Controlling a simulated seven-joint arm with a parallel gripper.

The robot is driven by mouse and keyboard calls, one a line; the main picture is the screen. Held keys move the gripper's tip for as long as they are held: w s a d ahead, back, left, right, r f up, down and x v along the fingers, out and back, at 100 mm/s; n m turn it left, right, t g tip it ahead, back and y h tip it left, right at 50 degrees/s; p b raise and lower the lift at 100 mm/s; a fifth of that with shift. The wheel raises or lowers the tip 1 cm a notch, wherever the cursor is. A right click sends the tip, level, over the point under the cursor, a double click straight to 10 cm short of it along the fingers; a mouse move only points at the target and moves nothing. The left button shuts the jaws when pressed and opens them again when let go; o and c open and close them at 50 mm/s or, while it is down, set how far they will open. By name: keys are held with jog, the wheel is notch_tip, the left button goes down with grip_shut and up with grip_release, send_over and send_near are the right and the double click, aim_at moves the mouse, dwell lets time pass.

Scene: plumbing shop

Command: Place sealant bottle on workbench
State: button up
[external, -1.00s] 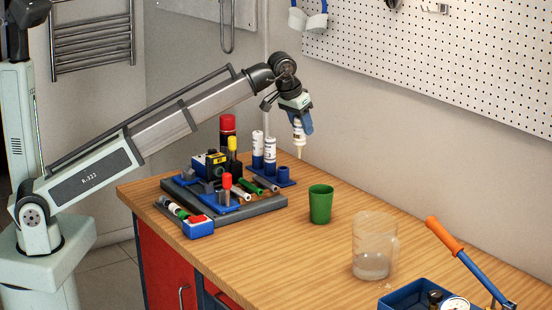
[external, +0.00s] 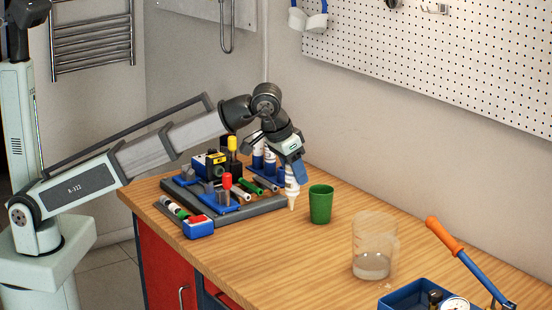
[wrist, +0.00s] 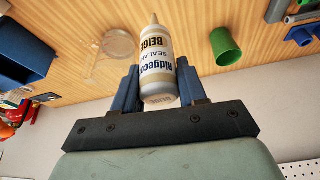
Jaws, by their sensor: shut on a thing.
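The sealant bottle (external: 291,185) is white with a beige band and a pointed nozzle. In the external view it hangs nozzle down from my gripper (external: 291,168), its tip close to the bench top, just left of the green cup. I cannot tell whether the tip touches the wood. In the wrist view the bottle (wrist: 157,65) shows its "Ridgeco sealant beige" label between the two blue fingers of my gripper (wrist: 157,85), which are shut on it. The wooden workbench (external: 260,250) lies below.
A green cup (external: 320,204) stands right of the bottle. A clear jug (external: 374,245) stands farther right. A grey tool tray (external: 258,207) with several items is at the left. A blue box (external: 410,296) is at the front right. Bare wood lies in front of the cup.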

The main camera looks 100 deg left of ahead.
jog(key=s+d, duration=0.3)
jog(key=d, duration=1)
notch_tip(320, 180, down, 16)
jog(key=shift+a+r+m, duration=0.25)
jog(key=shift+a+m, duration=0.15)
jog(key=shift+f, duration=0.1)
jog(key=o, duration=1.1)
jog(key=v, duration=1.2)
jog(key=shift+s+a, duration=0.15)
jog(key=shift+a, duration=0.05)
